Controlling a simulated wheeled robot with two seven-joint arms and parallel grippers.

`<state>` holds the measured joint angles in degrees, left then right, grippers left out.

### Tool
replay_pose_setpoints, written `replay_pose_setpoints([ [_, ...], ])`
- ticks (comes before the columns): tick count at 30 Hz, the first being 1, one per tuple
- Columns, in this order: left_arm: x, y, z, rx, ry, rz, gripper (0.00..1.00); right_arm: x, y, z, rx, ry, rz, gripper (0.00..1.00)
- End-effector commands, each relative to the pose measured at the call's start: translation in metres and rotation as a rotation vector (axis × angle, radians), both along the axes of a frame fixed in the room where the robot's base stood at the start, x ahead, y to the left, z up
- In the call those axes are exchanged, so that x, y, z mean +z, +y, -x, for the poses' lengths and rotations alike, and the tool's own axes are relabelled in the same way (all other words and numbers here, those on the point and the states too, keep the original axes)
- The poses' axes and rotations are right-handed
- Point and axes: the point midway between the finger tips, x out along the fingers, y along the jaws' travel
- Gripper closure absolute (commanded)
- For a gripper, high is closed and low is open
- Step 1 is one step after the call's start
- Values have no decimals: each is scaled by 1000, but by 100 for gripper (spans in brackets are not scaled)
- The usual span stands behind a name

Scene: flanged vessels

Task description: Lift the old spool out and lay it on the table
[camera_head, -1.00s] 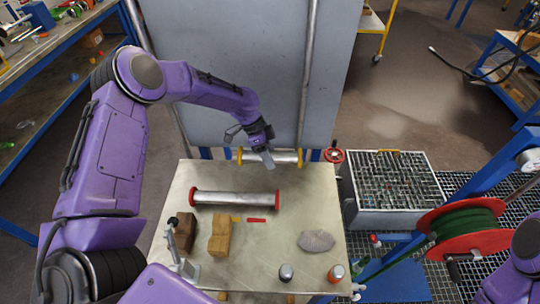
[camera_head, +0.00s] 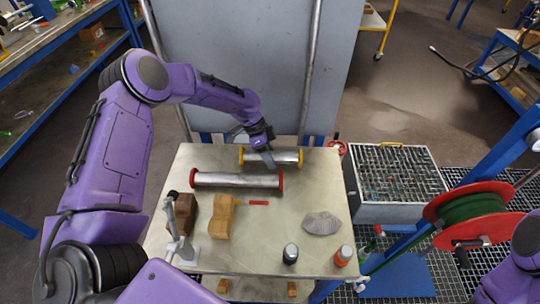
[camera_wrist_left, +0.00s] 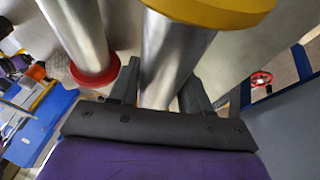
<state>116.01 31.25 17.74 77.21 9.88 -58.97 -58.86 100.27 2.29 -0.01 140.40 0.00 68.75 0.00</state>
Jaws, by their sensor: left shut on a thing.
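A steel spool with yellow flanges (camera_head: 287,157) appears over the back strip of the metal table (camera_head: 300,190) in the head view. My left gripper (camera_head: 266,158) is shut on its middle from above. In the left wrist view the spool's tube (camera_wrist_left: 172,65) runs between the two fingers (camera_wrist_left: 160,90). I cannot tell whether the spool touches the table. A second spool with red flanges (camera_head: 235,180) lies on the table just in front, roughly parallel to it. My right gripper is out of view.
Wooden blocks (camera_head: 221,216), a red strip (camera_head: 259,203), a grey cloth (camera_head: 321,223) and two small bottles (camera_head: 290,254) are on the table. A grated box (camera_head: 395,180) stands right of it. Vertical pipes (camera_head: 311,70) and a grey panel (camera_head: 235,60) rise behind.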

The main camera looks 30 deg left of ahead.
Motion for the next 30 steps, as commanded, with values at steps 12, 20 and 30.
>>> replay_pose_setpoints([
  [12,-1,0,-1,1,-2,1,100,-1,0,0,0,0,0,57],
  [20,-5,0,-1,1,-2,1,100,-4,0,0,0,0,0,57],
  [30,-12,0,1,0,2,0,100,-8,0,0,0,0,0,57],
])
